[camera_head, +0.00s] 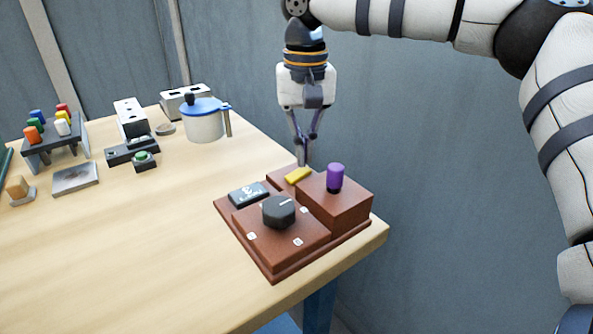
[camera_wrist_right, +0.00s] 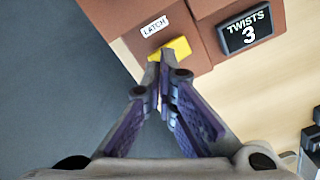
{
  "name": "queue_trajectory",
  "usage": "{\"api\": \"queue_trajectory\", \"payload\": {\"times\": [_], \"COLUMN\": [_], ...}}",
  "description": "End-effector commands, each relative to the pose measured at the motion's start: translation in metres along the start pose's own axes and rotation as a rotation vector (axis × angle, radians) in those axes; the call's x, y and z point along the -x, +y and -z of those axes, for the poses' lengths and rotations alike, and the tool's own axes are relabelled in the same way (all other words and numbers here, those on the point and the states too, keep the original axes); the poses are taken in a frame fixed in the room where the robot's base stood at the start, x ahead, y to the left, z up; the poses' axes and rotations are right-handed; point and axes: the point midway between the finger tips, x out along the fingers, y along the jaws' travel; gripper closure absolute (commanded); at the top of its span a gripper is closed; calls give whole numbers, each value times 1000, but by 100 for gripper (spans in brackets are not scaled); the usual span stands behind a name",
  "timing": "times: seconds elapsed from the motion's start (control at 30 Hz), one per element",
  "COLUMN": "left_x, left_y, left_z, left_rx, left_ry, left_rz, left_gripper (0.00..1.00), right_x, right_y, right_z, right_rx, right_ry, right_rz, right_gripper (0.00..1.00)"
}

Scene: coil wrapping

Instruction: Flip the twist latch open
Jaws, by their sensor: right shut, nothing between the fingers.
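A reddish-brown wooden fixture (camera_head: 350,207) stands near the table's right corner. Its yellow latch (camera_head: 298,175) lies at the back of the fixture, left of a purple knob (camera_head: 335,177). In the right wrist view the latch (camera_wrist_right: 181,47) sits beside a "LATCH" label (camera_wrist_right: 155,26). My right gripper (camera_head: 304,163) points down just behind the latch, its fingers shut and empty. In the right wrist view its fingertips (camera_wrist_right: 160,62) overlap the latch's near left end; I cannot tell whether they touch it. My left gripper is not in view.
A black dial (camera_head: 279,211) and a dark display (camera_head: 249,194) sit on the fixture; the display reads "TWISTS 3" (camera_wrist_right: 248,33) in the wrist view. A blue-lidded pot (camera_head: 204,122), a rack of coloured pegs (camera_head: 55,143) and small devices stand farther left. The table's left front is clear.

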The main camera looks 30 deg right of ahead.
Motion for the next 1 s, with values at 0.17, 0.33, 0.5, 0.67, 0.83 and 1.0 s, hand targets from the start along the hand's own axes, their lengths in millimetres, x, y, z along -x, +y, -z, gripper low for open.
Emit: {"api": "queue_trajectory", "payload": {"times": [0.17,0.33,0.5,0.67,0.83,1.0], "left_x": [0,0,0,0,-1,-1], "left_y": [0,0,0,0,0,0], "left_z": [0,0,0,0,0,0], "left_rx": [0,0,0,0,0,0], "left_ry": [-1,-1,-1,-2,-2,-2], "left_rz": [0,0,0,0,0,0], "left_gripper": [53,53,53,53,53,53], "right_x": [-3,-6,-8,-11,-13,-16], "right_y": [0,0,0,0,0,0], "right_z": [0,0,0,0,0,0], "right_rx": [0,-1,-1,0,0,0], "right_ry": [0,0,0,-1,-1,-1], "right_rz": [0,0,-1,-1,-1,-1], "right_gripper": [100,100,100,100,100,100]}}
